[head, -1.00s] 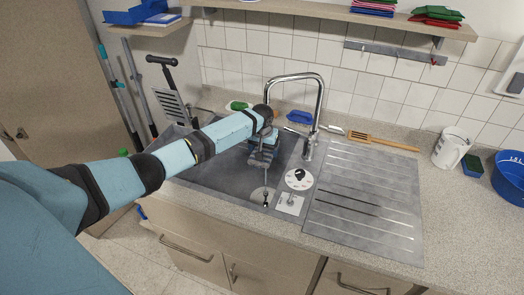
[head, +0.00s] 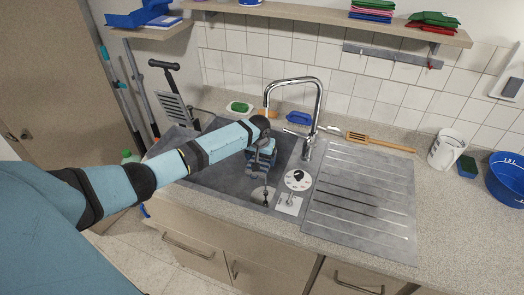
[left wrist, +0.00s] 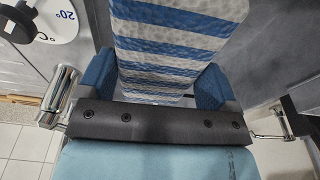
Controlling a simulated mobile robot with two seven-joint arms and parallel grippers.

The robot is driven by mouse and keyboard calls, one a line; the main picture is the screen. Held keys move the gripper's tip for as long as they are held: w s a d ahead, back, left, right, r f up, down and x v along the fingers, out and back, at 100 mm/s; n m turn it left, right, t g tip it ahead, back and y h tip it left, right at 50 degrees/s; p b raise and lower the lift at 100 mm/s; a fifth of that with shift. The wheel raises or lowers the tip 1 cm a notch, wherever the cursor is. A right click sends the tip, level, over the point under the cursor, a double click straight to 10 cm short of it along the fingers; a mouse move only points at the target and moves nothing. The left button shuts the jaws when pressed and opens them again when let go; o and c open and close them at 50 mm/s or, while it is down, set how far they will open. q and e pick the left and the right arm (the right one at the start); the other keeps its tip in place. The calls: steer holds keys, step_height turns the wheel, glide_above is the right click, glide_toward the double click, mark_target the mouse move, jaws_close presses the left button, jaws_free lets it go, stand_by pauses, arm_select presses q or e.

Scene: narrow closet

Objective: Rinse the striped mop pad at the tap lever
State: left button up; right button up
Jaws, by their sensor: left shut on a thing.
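My left gripper (head: 261,168) is over the sink basin, beneath the chrome tap's spout (head: 294,81). In the left wrist view, the blue-and-white striped mop pad (left wrist: 170,45) runs between the blue finger parts of my left gripper (left wrist: 155,85), which is shut on it. In the head view the pad is small and mostly hidden by the gripper. The tap lever (head: 294,132) points left from the tap's body, just right of my left wrist. I cannot make out running water. My right gripper is not in view.
The grey sink (head: 206,177) has a ribbed drainboard (head: 360,200) at right. A white dial (head: 298,179) stands at the basin's front right. Behind are a wooden spatula (head: 380,141) and blue item (head: 299,118). A white jug (head: 446,150) and blue bowl (head: 508,178) stand at right.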

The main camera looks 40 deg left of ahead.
arm_select(q)
steer(key=shift+s+d, duration=0.5)
steer(key=shift+s, duration=0.4)
steer(key=shift+s+d, duration=0.5)
steer(key=shift+s, duration=0.35)
steer(key=s+d+r, duration=0.2)
steer(key=s+r, duration=0.2)
steer(key=shift+s+d, duration=0.15)
steer(key=shift+d, duration=0.1)
stand_by(0.4)
